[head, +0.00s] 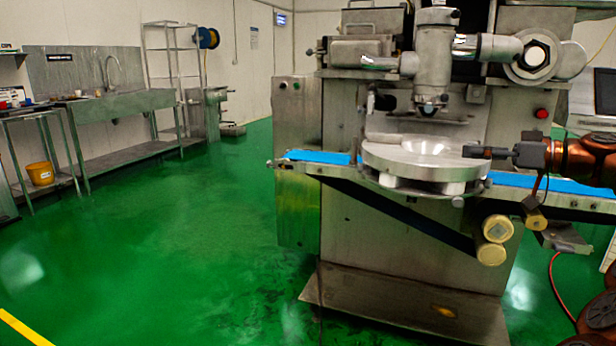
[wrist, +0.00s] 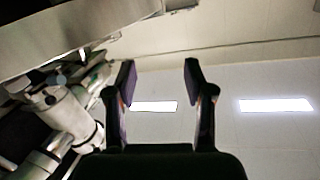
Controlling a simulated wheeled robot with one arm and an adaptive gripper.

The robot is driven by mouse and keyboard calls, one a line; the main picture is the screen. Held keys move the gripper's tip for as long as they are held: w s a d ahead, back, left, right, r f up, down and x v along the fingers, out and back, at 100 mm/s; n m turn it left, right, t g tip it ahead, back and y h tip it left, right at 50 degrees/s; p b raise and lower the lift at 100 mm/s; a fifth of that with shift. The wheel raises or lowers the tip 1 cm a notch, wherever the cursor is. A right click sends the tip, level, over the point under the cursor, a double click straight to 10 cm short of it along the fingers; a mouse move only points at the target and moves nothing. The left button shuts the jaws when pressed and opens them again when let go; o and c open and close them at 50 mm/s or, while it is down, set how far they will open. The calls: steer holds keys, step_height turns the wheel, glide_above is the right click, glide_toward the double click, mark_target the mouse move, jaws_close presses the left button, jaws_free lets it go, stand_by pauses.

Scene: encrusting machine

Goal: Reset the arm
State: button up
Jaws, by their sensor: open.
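My gripper (head: 488,152) is at the right in the head view, at the end of my copper-coloured arm. It points left, and its tips appear beside the right rim of the round metal plate (head: 425,158) of the encrusting machine (head: 345,210); whether they touch it I cannot tell. In the wrist view my gripper (wrist: 158,80) shows two dark fingers spread apart with nothing between them. Behind them are the wall and two bright ceiling lights (wrist: 275,104). Metal pipe parts (wrist: 70,115) of the machine show at the left of the wrist view.
A blue conveyor belt (head: 315,157) runs across the machine, under the round plate. A steel sink bench (head: 125,103), a wire rack (head: 170,60) and a yellow bucket (head: 40,173) stand at the left. The green floor (head: 160,250) between them and the machine is clear.

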steer(key=s+a+r+m+g+p, duration=0.1)
steer(key=s+a+r+g+p, duration=0.15)
steer(key=a, duration=0.35)
steer(key=s+a+r+g+h+p, duration=0.1)
steer(key=a+p, duration=0.3)
steer(key=a, duration=0.3)
steer(key=s+a+r+m+g+p, duration=0.1)
steer(key=s+a+r+g+p, duration=0.15)
steer(key=a, duration=0.35)
steer(key=s+a+f+m+g+h+p, duration=0.2)
steer(key=s+a+h+p, duration=0.1)
steer(key=s+a+p, duration=0.6)
steer(key=s+d+f+m+g+h+p, duration=0.1)
steer(key=s+d+h+p, duration=0.2)
steer(key=s, duration=0.6)
steer(key=s+d+f+m+g+h+p, duration=0.1)
steer(key=s+d+m+h+p, duration=0.1)
steer(key=s+p, duration=0.4)
steer(key=s+d+f+m+g+h+p, duration=0.1)
steer(key=s+d+h+p, duration=0.3)
steer(key=s, duration=0.8)
steer(key=shift+s+d+g+h+p, duration=0.25)
steer(key=shift+d+g+h+p, duration=0.05)
steer(key=shift+p, duration=0.45)
